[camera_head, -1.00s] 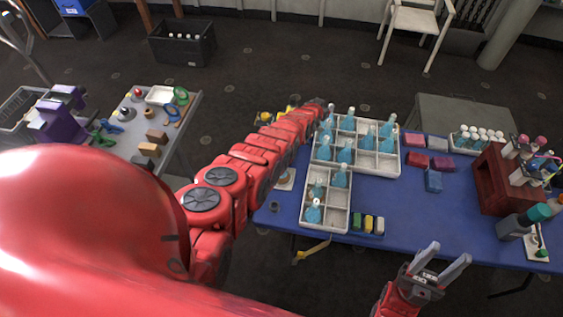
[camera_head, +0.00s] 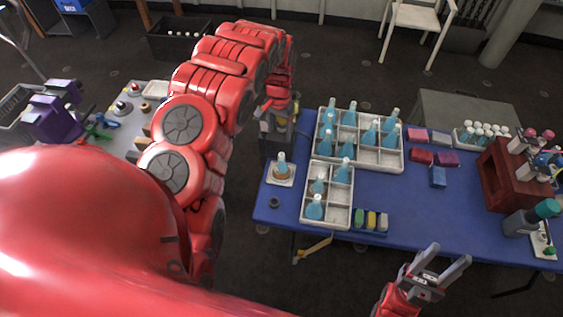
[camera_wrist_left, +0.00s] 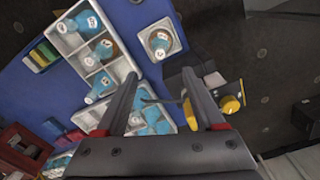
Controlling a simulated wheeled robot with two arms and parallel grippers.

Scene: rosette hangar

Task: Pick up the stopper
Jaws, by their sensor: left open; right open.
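A small dark round piece (camera_head: 275,202), possibly the stopper, lies on the blue table (camera_head: 400,215) near its left front corner. It shows at the top edge of the left wrist view (camera_wrist_left: 137,2). My right gripper (camera_head: 451,255) is open and empty at the table's front edge.
A flask with blue liquid (camera_head: 281,169) stands on a small square stand. White divided trays (camera_head: 346,215) hold several more flasks. Coloured blocks (camera_head: 371,221) stand beside them. A dark-red rack (camera_head: 512,180) stands at the right. A yellow-knobbed device (camera_wrist_left: 231,104) is near the left fingers.

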